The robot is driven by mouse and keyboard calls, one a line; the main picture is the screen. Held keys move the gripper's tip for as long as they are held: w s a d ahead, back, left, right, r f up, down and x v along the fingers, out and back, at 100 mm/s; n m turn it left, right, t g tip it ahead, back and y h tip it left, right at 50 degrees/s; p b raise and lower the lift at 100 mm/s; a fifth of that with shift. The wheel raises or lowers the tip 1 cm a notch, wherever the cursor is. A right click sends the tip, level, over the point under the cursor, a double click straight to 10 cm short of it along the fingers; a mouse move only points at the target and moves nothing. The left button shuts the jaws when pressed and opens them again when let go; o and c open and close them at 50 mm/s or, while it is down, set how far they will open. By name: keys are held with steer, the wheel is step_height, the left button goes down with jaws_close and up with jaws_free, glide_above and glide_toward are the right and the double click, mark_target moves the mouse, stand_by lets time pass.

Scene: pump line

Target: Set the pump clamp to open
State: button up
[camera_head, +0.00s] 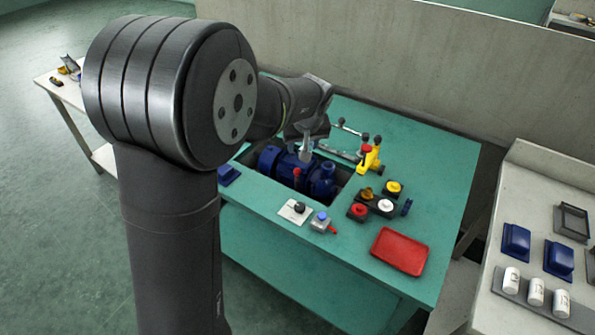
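A blue pump (283,167) sits in a rectangular opening in the green bench top. A small upright lever with a red tip (297,173) stands at its near side. A yellow fixture (371,160) with dark and red knobs stands right of the opening. I cannot tell for sure which part is the pump clamp, or its setting. My gripper (306,150) points down over the far part of the pump, close to it. Its fingers are too small and partly hidden to tell whether they are open, shut or touching anything.
On the green bench (432,176), a grey bar with knobs (340,152) lies behind the opening. Several coloured knobs (385,205), a small switch box (322,222) and a red tray (399,251) are in front. A pale side table (560,190) holds blue parts and white cylinders.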

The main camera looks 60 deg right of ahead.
mark_target(297, 170)
steer(key=x, duration=1.7)
steer(key=shift+f, duration=0.1)
